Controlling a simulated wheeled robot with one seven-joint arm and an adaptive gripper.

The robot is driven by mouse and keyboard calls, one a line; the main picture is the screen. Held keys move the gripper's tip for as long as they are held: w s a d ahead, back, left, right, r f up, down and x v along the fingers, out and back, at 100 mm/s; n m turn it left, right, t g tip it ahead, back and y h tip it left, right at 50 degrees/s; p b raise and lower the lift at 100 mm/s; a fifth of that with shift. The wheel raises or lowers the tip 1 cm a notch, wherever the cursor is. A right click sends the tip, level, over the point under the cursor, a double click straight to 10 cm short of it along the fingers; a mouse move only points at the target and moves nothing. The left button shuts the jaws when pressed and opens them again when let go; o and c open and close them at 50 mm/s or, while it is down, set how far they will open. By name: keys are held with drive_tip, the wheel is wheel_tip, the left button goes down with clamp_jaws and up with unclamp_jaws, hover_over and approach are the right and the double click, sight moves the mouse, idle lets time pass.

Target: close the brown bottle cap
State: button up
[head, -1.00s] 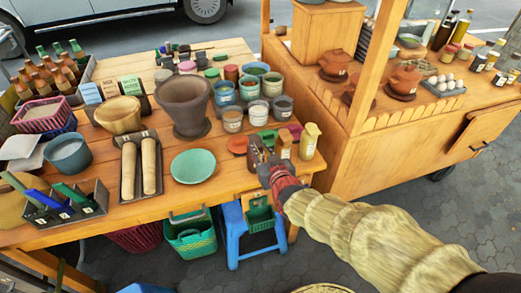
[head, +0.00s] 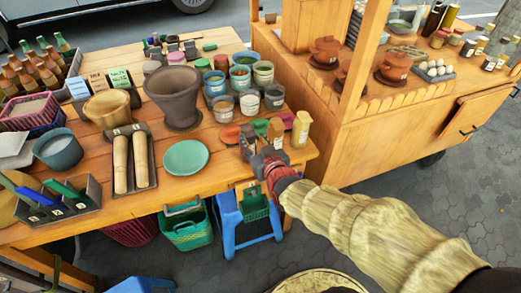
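A small brown bottle (head: 276,131) stands near the right front corner of the wooden table (head: 215,172). It looks upright; the state of its cap is too small to tell. A yellow bottle (head: 301,130) with a spout-like top stands just to its right. My gripper (head: 250,145) is at the table's front edge, close to the left and front of the brown bottle. Its dark fingers overlap the small items there, so I cannot tell whether it touches anything or is open or shut.
Orange-red discs (head: 230,134) lie left of my gripper. Several jars (head: 274,97) stand behind it. A green plate (head: 186,158) and a large brown pot (head: 176,95) are further left. A wooden cart (head: 390,125) stands close on the right.

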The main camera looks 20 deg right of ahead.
drive_tip(key=v, duration=1)
drive_tip(key=shift+s, duration=0.35)
drive_tip(key=shift+r, duration=0.1)
